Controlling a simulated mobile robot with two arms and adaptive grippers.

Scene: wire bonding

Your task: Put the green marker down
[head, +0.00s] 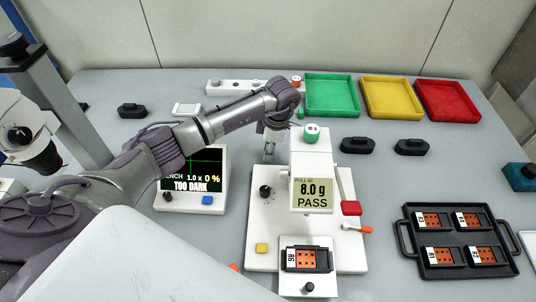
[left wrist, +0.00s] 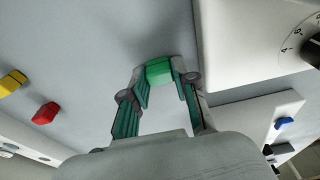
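The green marker (left wrist: 158,71) is a small green block between the fingertips of my left gripper (left wrist: 160,76) in the left wrist view, and both fingers touch its sides. In the head view my left gripper (head: 270,150) points down between the bench monitor and the white pull tester, mostly hidden by its own wrist. The green marker cannot be made out there. Whether the marker touches the surface below is unclear. My right gripper is not in view.
The bench monitor (head: 218,182) reads TOO DARK; the pull tester display (head: 311,193) reads PASS. A green-topped weight (head: 311,132) sits on the tester. Green (head: 332,113), yellow (head: 392,114) and red (head: 447,115) trays stand behind. A black carrier tray (head: 408,258) is at right.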

